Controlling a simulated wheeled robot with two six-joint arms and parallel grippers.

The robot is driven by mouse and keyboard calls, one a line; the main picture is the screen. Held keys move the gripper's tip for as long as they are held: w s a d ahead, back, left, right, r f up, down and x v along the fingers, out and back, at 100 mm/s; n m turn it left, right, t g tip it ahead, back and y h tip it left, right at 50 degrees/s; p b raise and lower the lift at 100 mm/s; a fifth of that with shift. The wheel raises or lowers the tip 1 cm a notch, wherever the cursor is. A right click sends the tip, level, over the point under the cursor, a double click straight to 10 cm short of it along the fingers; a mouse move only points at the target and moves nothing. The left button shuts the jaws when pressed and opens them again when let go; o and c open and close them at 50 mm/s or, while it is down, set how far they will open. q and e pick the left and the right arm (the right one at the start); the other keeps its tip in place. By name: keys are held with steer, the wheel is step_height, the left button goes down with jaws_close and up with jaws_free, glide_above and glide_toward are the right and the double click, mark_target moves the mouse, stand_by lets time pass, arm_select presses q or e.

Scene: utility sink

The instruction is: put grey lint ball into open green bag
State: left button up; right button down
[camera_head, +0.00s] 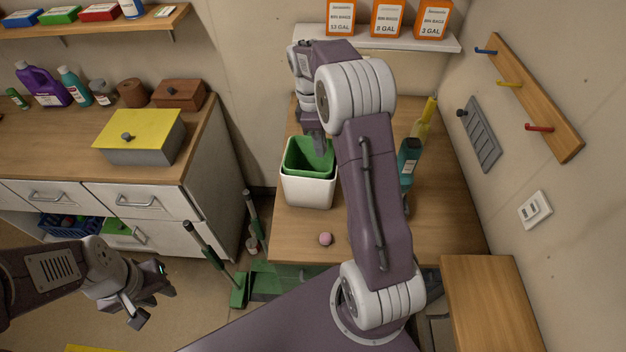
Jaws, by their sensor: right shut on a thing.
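The green bag (299,151) lines a small white bin on the wooden table, and its mouth is open upward. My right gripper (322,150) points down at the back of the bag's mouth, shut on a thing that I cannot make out. I cannot see a grey lint ball anywhere. A small pinkish ball (325,239) lies on the table in front of the bin. My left gripper (151,301) is open and empty, low at the left, in front of the drawers and far from the bin.
A teal bottle (408,161) and a yellow bottle (425,118) stand right of my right arm. A grey box with a yellow lid (139,136) sits on the left counter. Orange bag boxes (387,18) line the shelf behind. The table's front left is mostly clear.

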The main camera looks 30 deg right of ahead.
step_height(320, 180, down, 13)
steer(key=shift+s+f+p, duration=0.1)
steer(key=shift+p, duration=0.25)
steer(key=shift+s+a+f, duration=0.15)
step_height(320, 180, down, 3)
steer(key=shift+s+r, duration=0.1)
steer(key=shift+w+f, duration=0.2)
steer(key=shift+f, duration=0.25)
steer(key=shift+s+f, duration=0.1)
steer(key=c, duration=1.3)
jaws_free()
arm_select(q)
steer(key=shift+s+a+r, duration=0.1)
steer(key=shift+s+r, duration=0.05)
steer(key=shift+r, duration=0.25)
arm_select(e)
steer(key=shift+o, duration=1)
